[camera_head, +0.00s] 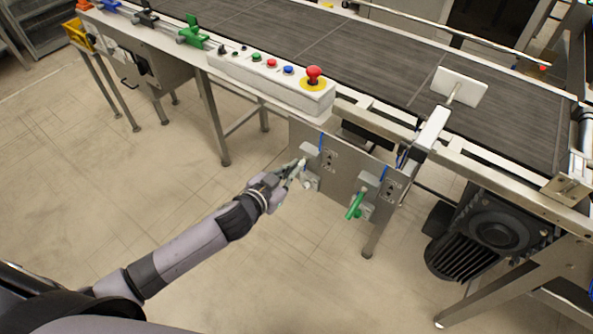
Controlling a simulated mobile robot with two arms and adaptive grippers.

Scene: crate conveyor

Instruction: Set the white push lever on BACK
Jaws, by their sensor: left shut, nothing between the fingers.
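The white lever (303,162) is on the left part of a grey metal panel (343,178) under the conveyor's near edge. Its exact tilt is hard to tell because my gripper is so close. Small lettering beside it is too small to read. My left gripper (294,174) is shut and empty, with its fingertips right at the white lever. Whether they touch cannot be told. A white push plate (461,87) stands above the belt at the right, on a rod from a white housing (433,127). My right gripper is not in view.
A green lever (355,205) is on the same panel, to the right. Above is a control box with several buttons and a red emergency stop (314,75). The dark belt (365,45) looks empty. A black motor (485,230) sits at the lower right. The floor in front is clear.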

